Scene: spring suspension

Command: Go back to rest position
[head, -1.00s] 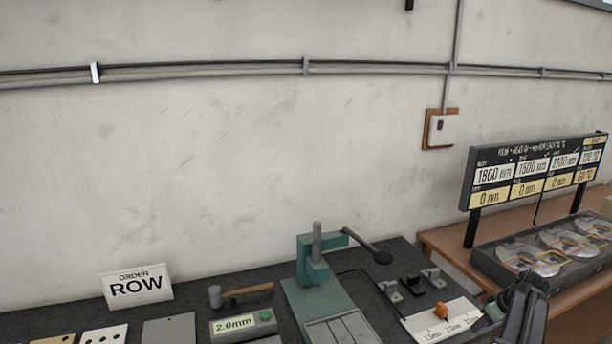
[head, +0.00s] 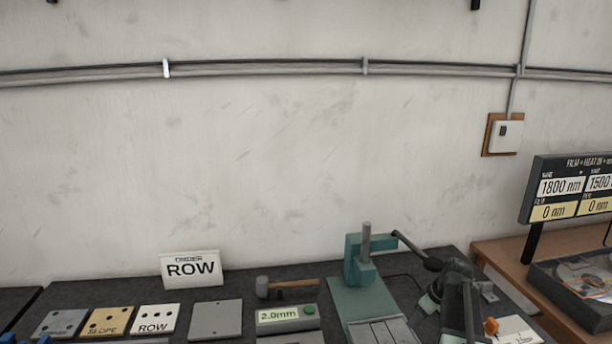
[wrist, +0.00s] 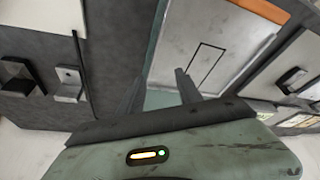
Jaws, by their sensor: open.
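My gripper (wrist: 158,88) shows in the wrist view with its two dark fingers apart and nothing between them. My dark arm (head: 462,300) stands at the lower right of the head view, in front of the bench's right part. It hides part of the bench there, and I cannot make out the fingertips in that view.
A green press (head: 365,280) with a lever stands just left of my arm. An orange knob (head: 491,326) on a white plate is to the right. A hammer (head: 285,284), a 2.0mm block (head: 287,316) and an order sign (head: 191,269) are further left. A display board (head: 575,190) stands right.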

